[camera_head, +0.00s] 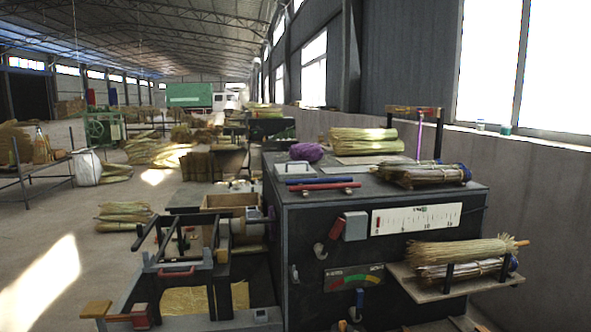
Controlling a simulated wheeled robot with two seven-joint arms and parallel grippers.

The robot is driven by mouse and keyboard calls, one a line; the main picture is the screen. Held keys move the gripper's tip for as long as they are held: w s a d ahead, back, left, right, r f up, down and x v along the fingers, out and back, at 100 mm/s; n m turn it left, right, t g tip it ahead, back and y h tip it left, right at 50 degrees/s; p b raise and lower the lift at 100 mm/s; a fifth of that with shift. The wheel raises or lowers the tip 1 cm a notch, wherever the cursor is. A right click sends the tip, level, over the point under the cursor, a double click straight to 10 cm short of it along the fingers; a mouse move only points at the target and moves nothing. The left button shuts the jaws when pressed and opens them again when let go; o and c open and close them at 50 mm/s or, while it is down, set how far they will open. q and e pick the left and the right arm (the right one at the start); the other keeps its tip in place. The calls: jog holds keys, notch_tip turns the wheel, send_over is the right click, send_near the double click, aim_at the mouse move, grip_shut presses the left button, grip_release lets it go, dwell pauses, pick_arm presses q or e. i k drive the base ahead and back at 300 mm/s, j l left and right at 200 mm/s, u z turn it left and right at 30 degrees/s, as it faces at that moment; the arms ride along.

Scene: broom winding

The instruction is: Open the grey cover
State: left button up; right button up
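A small light-grey box-shaped cover (355,226) sits on the front face of the dark machine cabinet (410,270), near its upper left. It looks closed, though its edges are too small to be sure. A red piece (337,229) is tilted beside it on the left. A white panel with markings (416,218) is to its right. I cannot tell for certain that this box is the cover named in the task. Neither of my grippers shows in the head view.
A shelf (455,284) with straw bundles (460,250) juts out at the right. More bundles (420,174), a purple coil (307,152) and red and blue rods (320,181) lie on the cabinet top. A dark metal frame (180,250) stands at the left. Open floor lies farther left.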

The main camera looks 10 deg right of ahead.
aim_at(297, 170)
jog(key=i+j+z, duration=0.2)
jog(key=i, duration=0.25)
jog(key=i+j+z, duration=0.2)
jog(key=i, duration=0.3)
